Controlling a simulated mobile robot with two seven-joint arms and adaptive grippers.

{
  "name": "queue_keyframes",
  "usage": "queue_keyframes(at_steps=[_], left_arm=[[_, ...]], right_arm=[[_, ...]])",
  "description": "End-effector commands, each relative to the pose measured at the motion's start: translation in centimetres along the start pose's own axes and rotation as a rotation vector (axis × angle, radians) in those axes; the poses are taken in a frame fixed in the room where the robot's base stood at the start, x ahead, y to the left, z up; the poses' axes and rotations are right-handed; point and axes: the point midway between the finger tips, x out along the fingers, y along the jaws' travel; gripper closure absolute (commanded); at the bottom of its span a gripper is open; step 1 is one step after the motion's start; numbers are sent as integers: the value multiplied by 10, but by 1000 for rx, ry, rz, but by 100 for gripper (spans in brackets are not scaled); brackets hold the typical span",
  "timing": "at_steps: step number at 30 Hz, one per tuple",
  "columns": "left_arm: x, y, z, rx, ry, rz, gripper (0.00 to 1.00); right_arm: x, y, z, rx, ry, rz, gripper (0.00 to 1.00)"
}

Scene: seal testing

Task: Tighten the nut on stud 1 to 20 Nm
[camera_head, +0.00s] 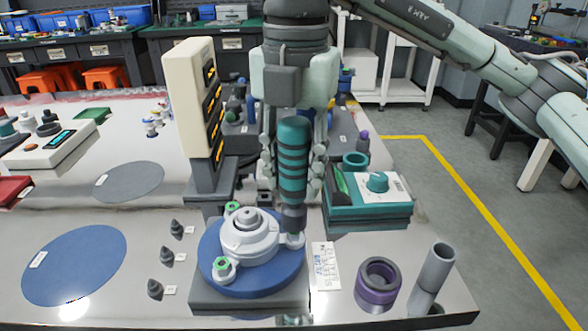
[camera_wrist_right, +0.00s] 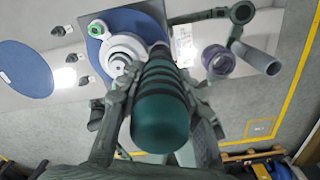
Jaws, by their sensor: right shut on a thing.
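My right gripper (camera_head: 293,172) comes down from above and is shut on a teal and dark-banded driver (camera_head: 293,150), held upright. The driver's dark lower end (camera_head: 294,218) is over the right-hand lug of a pale grey flanged housing (camera_head: 249,238); whether it touches a nut there is hidden. Green nuts show on the housing's back-left lug (camera_head: 232,207) and front-left lug (camera_head: 221,265). I cannot read which stud is number 1. The housing sits on a blue disc on a dark block. The right wrist view shows the driver's teal rear end (camera_wrist_right: 160,122) between the fingers. My left gripper is not in view.
A teal box with a dial (camera_head: 376,183) stands right of the driver. A cream tower with indicators (camera_head: 190,100) stands left of it. A purple ring (camera_head: 378,283) and a grey tube (camera_head: 437,267) are at front right. Small dark cones (camera_head: 166,255) stand left of the block.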

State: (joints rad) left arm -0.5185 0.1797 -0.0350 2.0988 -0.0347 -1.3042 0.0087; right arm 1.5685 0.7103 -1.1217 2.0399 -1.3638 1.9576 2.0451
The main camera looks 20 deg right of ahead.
Motion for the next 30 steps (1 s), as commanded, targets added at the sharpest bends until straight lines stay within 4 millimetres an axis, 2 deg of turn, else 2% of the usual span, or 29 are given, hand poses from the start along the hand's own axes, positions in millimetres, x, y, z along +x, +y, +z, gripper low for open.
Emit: queue_keyframes(at_steps=[30], left_arm=[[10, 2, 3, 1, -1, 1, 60]], right_arm=[[12, 0, 0, 0, -1, 2, 100]])
